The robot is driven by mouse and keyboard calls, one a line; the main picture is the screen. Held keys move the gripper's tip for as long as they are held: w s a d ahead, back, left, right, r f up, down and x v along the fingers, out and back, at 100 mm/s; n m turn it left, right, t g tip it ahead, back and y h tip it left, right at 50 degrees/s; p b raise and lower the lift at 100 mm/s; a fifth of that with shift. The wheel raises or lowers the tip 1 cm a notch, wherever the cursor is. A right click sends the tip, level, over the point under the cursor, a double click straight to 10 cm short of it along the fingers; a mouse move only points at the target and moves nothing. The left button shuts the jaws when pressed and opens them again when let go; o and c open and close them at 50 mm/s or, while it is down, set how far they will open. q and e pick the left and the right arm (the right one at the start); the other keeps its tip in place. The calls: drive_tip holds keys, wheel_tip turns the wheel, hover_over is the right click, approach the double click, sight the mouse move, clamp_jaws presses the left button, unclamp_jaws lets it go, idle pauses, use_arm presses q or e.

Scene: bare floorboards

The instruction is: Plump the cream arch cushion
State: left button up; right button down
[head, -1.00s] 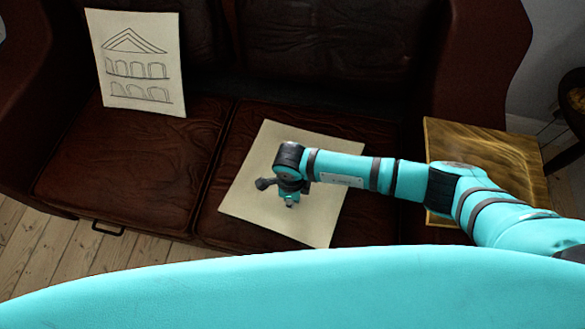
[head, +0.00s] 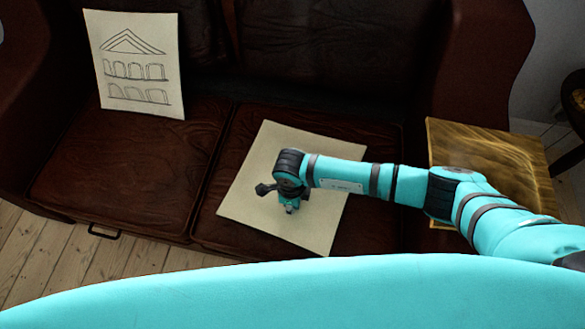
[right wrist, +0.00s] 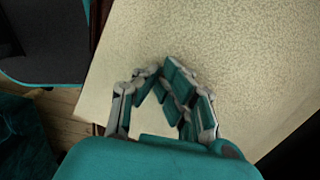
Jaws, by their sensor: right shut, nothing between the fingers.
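A cream cushion with a line drawing of a pediment and rows of arches (head: 140,70) leans upright against the back of the sofa's left seat. My right gripper (head: 291,210) points down over the middle of this lying cushion, shut and empty. In the right wrist view, the closed fingers (right wrist: 165,72) are against the plain cream surface (right wrist: 235,50); I cannot tell whether they touch it. My left gripper is not in view.
The dark brown leather sofa (head: 120,165) has a gold-brown patterned square (head: 500,165) at its right arm, partly behind my right arm. A dark round stand (head: 575,95) is at the far right. Bare floorboards (head: 40,250) show at lower left.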

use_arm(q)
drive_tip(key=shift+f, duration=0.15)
use_arm(e)
drive_tip(key=shift+f, duration=0.25)
use_arm(q)
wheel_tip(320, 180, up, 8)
drive_tip(key=p, duration=0.7)
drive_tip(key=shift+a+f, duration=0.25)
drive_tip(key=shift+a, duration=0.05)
use_arm(e)
wheel_tip(320, 180, up, 10)
drive_tip(key=shift+f, duration=0.15)
use_arm(q)
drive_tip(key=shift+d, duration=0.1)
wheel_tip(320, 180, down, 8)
drive_tip(key=b, duration=0.8)
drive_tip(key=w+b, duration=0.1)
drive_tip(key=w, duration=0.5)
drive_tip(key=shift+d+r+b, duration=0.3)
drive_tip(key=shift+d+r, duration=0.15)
use_arm(e)
drive_tip(key=w+a, duration=0.8)
drive_tip(key=shift+a, duration=0.35)
